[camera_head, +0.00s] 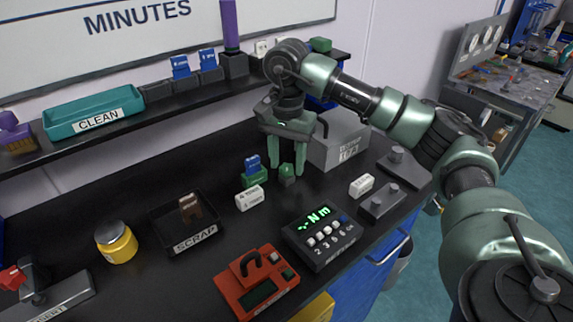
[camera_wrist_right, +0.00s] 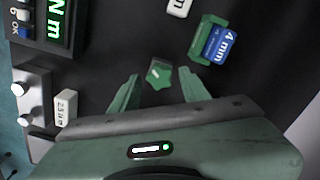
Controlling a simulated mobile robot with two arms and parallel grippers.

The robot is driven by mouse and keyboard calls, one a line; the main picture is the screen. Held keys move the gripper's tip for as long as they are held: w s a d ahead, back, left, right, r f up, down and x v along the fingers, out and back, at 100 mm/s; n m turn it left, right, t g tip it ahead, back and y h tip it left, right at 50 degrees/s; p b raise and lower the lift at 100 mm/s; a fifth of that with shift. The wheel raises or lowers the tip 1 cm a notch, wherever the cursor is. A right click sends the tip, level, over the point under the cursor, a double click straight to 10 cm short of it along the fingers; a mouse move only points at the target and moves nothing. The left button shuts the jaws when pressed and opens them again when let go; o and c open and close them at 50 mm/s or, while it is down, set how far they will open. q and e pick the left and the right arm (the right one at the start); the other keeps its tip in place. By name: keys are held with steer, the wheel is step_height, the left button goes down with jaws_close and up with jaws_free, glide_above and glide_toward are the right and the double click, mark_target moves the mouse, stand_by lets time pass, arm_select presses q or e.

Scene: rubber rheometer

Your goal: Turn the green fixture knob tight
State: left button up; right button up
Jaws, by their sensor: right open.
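The small green knob (camera_head: 287,173) stands on the black bench, next to a green fixture block (camera_head: 254,179) that holds a blue tag (camera_head: 252,163). My right gripper (camera_head: 287,166) points down over the knob with its green fingers open. In the right wrist view the knob (camera_wrist_right: 159,75) has a light line on its top and lies between the fingertips, with a gap on each side. The fixture block (camera_wrist_right: 200,54) and its blue "4 Nm" tag (camera_wrist_right: 217,43) sit beside it. My left gripper is not in view.
White label blocks (camera_head: 250,198) (camera_head: 361,186), a display box reading Nm (camera_head: 321,237) and a red device (camera_head: 256,284) stand nearer. A scrap tray (camera_head: 184,241) and yellow jar (camera_head: 116,242) are left. A grey box (camera_head: 338,143) stands close behind the gripper.

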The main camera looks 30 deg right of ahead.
steer(key=shift+n, duration=0.3)
jaws_close()
steer(key=m, duration=0.4)
steer(key=shift+m, duration=0.4)
steer(key=shift+p, duration=0.3)
steer(key=shift+o, duration=0.3)
jaws_free()
steer(key=shift+m, duration=0.5)
steer(key=shift+r, duration=0.15)
